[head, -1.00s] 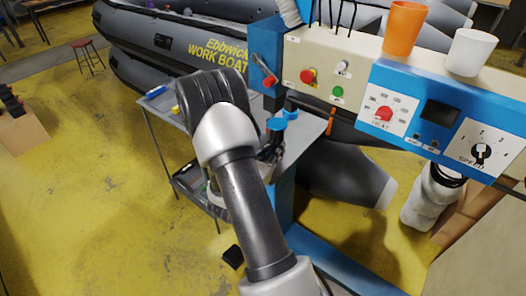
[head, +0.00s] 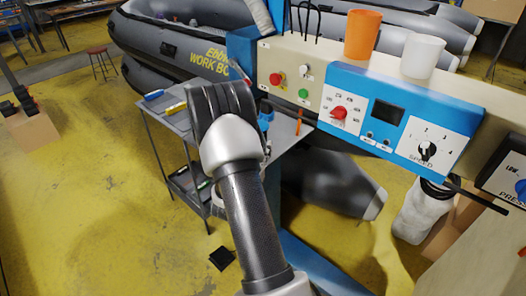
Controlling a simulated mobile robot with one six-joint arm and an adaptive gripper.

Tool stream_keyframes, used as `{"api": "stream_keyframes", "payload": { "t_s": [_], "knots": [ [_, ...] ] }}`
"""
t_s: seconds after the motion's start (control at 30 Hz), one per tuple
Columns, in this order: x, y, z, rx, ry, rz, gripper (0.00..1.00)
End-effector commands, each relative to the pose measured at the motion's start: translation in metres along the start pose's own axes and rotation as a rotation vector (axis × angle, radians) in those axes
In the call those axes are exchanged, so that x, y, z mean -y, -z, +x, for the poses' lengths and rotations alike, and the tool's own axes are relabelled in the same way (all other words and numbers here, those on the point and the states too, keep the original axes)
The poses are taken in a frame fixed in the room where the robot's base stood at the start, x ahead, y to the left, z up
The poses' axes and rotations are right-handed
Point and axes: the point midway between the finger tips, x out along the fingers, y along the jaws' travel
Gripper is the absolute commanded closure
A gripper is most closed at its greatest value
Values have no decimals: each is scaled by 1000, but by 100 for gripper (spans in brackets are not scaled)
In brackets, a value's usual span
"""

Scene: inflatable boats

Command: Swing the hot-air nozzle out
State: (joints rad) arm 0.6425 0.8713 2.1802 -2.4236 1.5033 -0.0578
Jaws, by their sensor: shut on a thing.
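My gripper (head: 267,150) is mostly hidden behind my own wrist, and only a dark sliver shows to the right of it. It is under the left end of the control panel, close to a small blue part (head: 265,112) that seems to belong to the hot-air nozzle. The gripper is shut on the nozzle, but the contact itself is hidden. The rest of the nozzle is also hidden, so I cannot tell its angle. The machine's cream and blue panel (head: 330,70) stands just above and to the right.
An orange cup (head: 362,34) and a white cup (head: 422,56) stand on the panel top. A grey trolley (head: 165,112) with tools is behind my wrist. A grey inflatable boat (head: 175,45) lies behind. The yellow floor (head: 90,190) at left is mostly clear.

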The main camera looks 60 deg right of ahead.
Motion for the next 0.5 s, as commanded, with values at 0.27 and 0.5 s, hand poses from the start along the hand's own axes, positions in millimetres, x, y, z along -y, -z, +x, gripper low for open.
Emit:
{"api": "stream_keyframes", "payload": {
  "t_s": [0.27,0.5],
  "knots": [
    [4,3,-1,-8,8,-6,79],
    [2,2,0,-3,5,-4,65]
  ]
}}
